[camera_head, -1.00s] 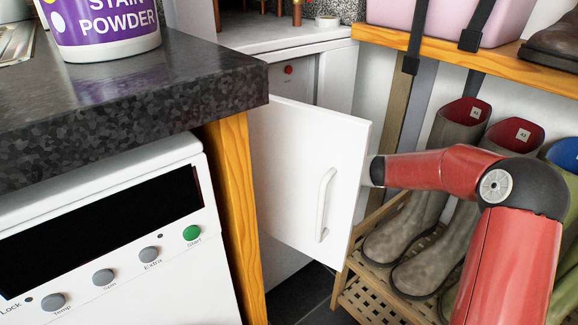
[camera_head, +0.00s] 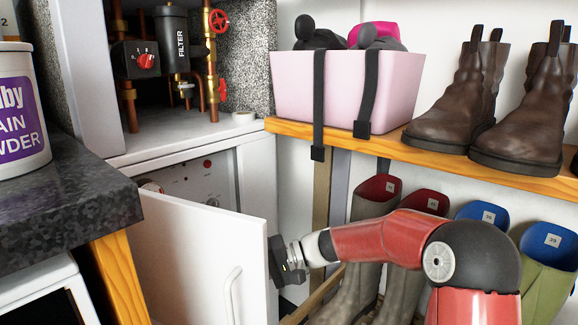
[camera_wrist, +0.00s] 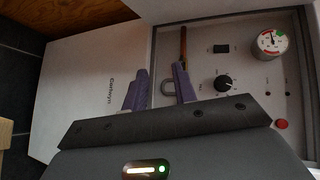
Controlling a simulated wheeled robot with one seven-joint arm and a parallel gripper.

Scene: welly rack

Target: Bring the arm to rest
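My gripper (camera_head: 283,262) is at the free edge of the white cabinet door (camera_head: 195,245) in the head view, its dark body just right of that edge. I cannot tell whether it touches the door. My red arm reaches to it from the right. In the wrist view two purple fingers of my gripper (camera_wrist: 160,88) stand apart, with a small grey loop between or behind them. No held thing shows. The door stands ajar, with a white handle (camera_head: 232,295). Behind it is a control panel (camera_head: 205,178), which shows in the wrist view with a dial and a gauge (camera_wrist: 269,42).
A wooden shelf (camera_head: 420,152) holds a pink box (camera_head: 295,95) and brown boots (camera_head: 455,100) above my arm. Several wellies (camera_head: 550,255) stand on the rack below, close around the arm. A dark worktop (camera_head: 60,205) with a powder tub (camera_head: 15,115) is at the left.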

